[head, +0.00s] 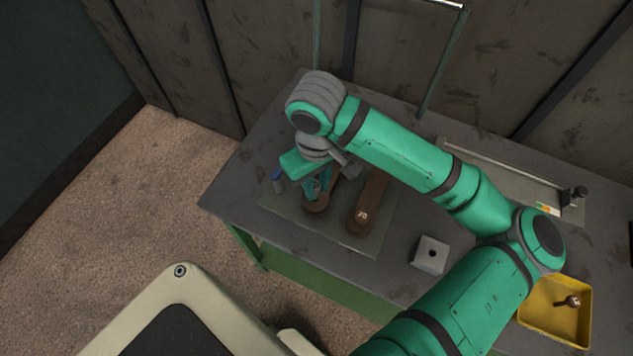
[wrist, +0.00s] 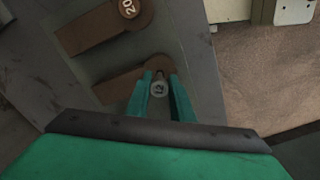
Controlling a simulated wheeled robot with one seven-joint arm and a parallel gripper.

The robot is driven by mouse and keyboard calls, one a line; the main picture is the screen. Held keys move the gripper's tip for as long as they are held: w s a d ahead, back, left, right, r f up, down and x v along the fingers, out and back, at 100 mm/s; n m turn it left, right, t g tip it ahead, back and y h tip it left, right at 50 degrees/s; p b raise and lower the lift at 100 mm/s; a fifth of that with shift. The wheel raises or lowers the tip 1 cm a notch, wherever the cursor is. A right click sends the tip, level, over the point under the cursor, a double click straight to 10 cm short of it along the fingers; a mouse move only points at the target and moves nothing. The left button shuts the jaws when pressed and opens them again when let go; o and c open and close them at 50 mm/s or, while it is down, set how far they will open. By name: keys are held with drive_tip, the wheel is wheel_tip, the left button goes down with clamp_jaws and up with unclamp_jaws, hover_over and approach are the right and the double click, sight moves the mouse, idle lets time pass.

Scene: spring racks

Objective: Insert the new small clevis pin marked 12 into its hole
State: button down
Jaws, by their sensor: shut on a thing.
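The small clevis pin (wrist: 159,89) is grey with a round head marked 12. My gripper (wrist: 160,95), with green fingers, is shut on it, one finger on each side. The pin is at the rounded end of a brown bar (wrist: 118,86); I cannot tell whether its tip is in the hole, which is hidden. In the head view my gripper (head: 317,190) points down over the rounded end of this bar (head: 316,208). A second brown bar (head: 368,193), marked 20, lies beside it and also shows in the wrist view (wrist: 95,32).
Both bars are on a grey plate (head: 330,238) on the workbench (head: 230,190). A small blue item (head: 277,182) is left of my gripper. A grey block with a hole (head: 430,255) and a yellow tray (head: 550,335) holding a pin (head: 570,302) are to the right.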

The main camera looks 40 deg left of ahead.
sight(316, 194)
drive_tip(key=shift+f, duration=1.95)
drive_tip(key=c, duration=1.5)
unclamp_jaws()
drive_tip(key=shift+o, duration=0.2)
drive_tip(key=shift+r, duration=0.1)
wheel_tip(316, 194, up, 11)
drive_tip(key=shift+f, duration=0.2)
